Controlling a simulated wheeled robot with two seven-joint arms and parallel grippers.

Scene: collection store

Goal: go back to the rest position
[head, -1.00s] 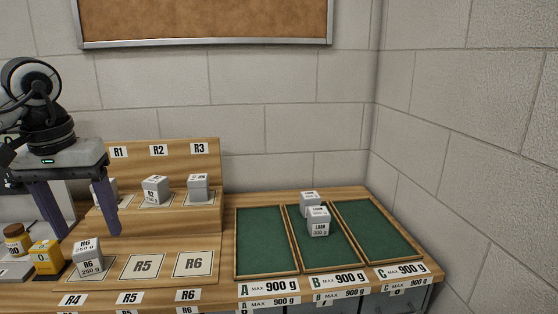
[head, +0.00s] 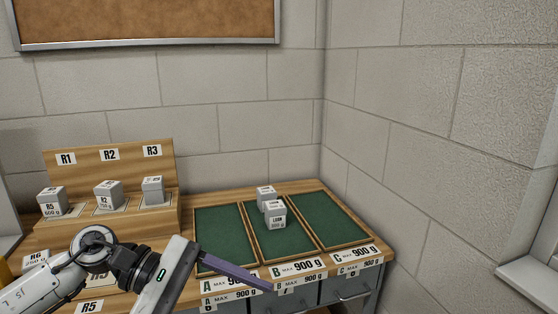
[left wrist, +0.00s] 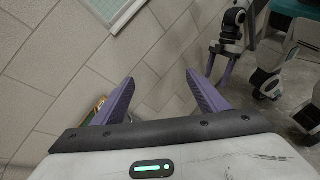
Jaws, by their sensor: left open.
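My left gripper (head: 262,284) is in front of the shelf table in the head view, low in the picture, and one purple finger shows. In the left wrist view both its fingers (left wrist: 159,78) stand wide apart with nothing between them. Beyond them is bare wall. Another arm with purple fingers, which seems to be my right gripper (left wrist: 222,62), shows at the upper right of the left wrist view; its opening is unclear. It is outside the head view.
Two grey loan cubes (head: 275,214) stand in the middle green tray B (head: 287,246). Trays A (head: 219,228) and C (head: 328,222) look empty. Grey cubes stand on the wooden step (head: 160,221) under R1, R2 and R3. A cube marked R6 (head: 36,259) is partly hidden at lower left.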

